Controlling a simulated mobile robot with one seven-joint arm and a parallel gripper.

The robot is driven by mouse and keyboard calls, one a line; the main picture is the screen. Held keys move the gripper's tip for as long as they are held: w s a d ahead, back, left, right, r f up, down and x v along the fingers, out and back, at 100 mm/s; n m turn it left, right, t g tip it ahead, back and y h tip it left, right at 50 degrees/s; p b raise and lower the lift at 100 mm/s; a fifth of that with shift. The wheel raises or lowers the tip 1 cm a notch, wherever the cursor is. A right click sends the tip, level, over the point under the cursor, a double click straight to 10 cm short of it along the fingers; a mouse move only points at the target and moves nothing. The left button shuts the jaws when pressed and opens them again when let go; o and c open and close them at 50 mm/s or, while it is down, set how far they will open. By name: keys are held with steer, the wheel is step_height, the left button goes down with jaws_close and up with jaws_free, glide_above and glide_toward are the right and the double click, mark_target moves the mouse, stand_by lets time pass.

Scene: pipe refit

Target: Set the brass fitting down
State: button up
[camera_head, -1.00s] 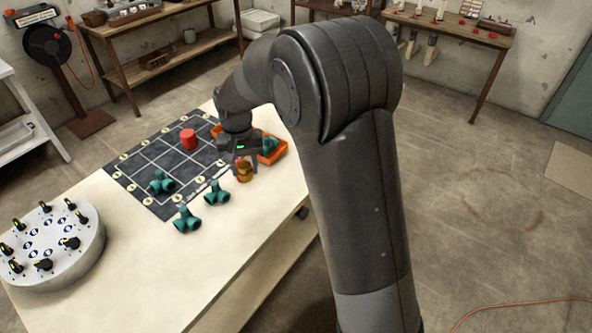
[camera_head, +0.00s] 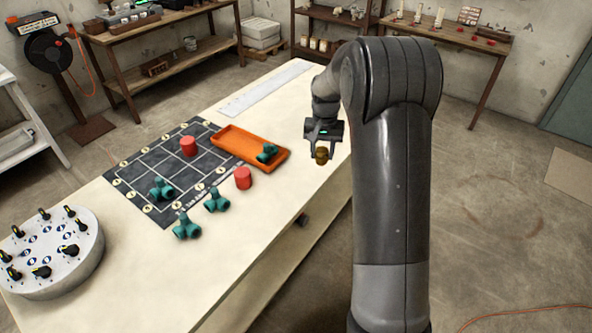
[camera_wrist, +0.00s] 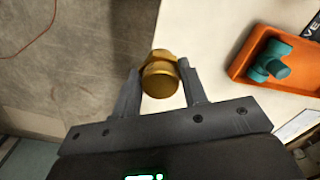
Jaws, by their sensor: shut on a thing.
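The brass fitting (camera_head: 321,155) is held between the fingers of my gripper (camera_head: 320,149), near the right edge of the white table (camera_head: 262,221). In the wrist view the brass fitting (camera_wrist: 161,76) sits between the two fingers of my gripper (camera_wrist: 162,86), with the table's edge behind it. My gripper is shut on it. The fitting looks a little above the table level; the exact gap cannot be told.
An orange tray (camera_head: 236,141) holding a teal pipe piece (camera_head: 267,153) lies left of my gripper. A red cylinder (camera_head: 243,178) stands in front of it. A dark grid mat (camera_head: 142,177) has another red cylinder (camera_head: 188,146). Teal fittings (camera_head: 216,199) stand nearby. The table beyond the tray is mostly clear.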

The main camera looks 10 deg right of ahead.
steer(key=w+a+f, duration=0.1)
steer(key=a, duration=0.1)
steer(key=w+a+f, duration=0.1)
steer(key=a+f, duration=0.1)
steer(key=w+a+f, duration=0.2)
steer(key=a, duration=0.1)
steer(key=shift+a, duration=0.1)
steer(key=shift+f, duration=1.95)
steer(key=shift+f, duration=0.15)
steer(key=o, duration=1)
steer(key=shift+o, duration=0.2)
